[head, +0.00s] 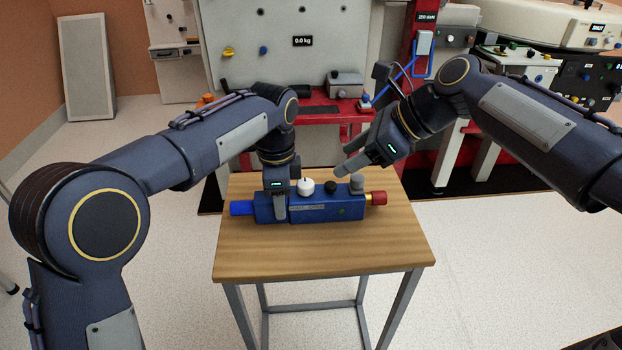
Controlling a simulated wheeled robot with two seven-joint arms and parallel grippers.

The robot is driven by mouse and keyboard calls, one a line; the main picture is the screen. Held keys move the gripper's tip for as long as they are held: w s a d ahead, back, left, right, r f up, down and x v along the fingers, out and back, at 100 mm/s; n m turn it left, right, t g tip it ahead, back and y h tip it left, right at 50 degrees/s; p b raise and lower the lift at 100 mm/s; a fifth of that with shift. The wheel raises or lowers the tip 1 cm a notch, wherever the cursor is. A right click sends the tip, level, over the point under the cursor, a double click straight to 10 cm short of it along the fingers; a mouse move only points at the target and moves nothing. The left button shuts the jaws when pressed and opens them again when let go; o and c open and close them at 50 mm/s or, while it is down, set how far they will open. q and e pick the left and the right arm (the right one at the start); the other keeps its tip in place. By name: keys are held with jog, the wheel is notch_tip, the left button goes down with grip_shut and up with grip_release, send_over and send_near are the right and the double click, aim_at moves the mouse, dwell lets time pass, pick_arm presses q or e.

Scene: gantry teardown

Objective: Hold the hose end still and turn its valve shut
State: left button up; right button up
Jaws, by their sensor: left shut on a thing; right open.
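A blue block (350,207) lies on the small wooden table, with a small label I cannot read clearly. A blue stub (241,208) sticks out of its left end and a red cap (378,198) with a yellow collar is on its right end. On top are a white knob (305,187), a black knob (330,187) and a grey knob (357,182). I cannot tell which is the valve. My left gripper (280,208) points down and is shut on the blue block near its left end. My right gripper (345,164) is open and empty, above the black and grey knobs.
The wooden table (320,250) is bare in front of the block. Behind it stands a red bench (310,112) with a grey panel, and a red post (420,45) with a blue cable. White and black equipment (590,75) stands at the back right.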

aim_at(306, 183)
jog(key=x, duration=1.1)
jog(key=shift+s, duration=0.1)
jog(key=shift+c, duration=0.3)
jog(key=c, duration=0.9)
